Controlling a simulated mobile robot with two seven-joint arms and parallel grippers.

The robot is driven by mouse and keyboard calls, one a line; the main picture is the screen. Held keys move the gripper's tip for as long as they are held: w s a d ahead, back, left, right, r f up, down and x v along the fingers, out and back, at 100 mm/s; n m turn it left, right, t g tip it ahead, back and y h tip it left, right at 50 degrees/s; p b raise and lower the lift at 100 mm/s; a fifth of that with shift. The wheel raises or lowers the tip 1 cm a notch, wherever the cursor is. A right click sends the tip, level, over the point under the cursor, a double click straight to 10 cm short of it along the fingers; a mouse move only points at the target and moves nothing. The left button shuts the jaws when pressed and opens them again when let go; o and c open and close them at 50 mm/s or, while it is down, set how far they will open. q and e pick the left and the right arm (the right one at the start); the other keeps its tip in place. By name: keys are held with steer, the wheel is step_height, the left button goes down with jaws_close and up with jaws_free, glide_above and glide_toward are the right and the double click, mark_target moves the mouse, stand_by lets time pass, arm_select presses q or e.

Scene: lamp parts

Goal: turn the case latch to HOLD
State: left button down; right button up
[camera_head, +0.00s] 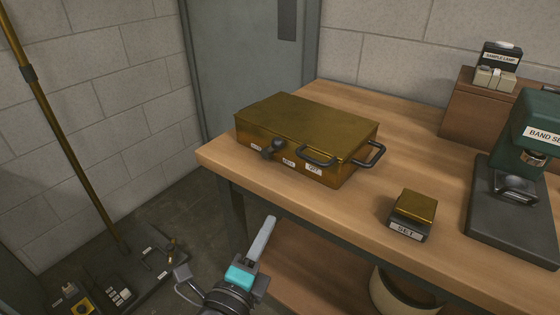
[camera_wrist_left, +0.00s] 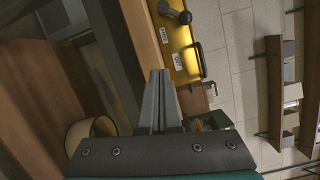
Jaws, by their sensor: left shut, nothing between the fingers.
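The brass case (camera_head: 305,122) lies closed on the wooden table. Its dark latch (camera_head: 272,148) is a knobbed lever on the front face, among small white labels too small to read surely. In the left wrist view the latch (camera_wrist_left: 175,13) and the yellow case front (camera_wrist_left: 178,38) show near the top, beyond the fingers. My left gripper (camera_head: 268,222) is shut and empty, in front of the table edge and below the case, apart from the latch. Its fingers also show in the left wrist view (camera_wrist_left: 159,75). My right gripper is out of view.
Dark handles (camera_head: 318,156) stick out at the case's front right. A brass-topped SET block (camera_head: 412,213) and a green press (camera_head: 530,140) stand to the right. A sample lamp box (camera_head: 498,68) is at the back. A bin (camera_head: 405,295) is under the table.

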mark_target(273, 148)
arm_select(q)
steer(key=r, duration=0.2)
steer(key=r+m, duration=0.1)
steer(key=r, duration=0.1)
steer(key=shift+d+t, duration=0.2)
steer(key=shift+t, duration=0.2)
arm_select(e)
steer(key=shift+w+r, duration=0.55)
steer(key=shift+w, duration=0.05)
arm_select(q)
steer(key=shift+w, duration=0.15)
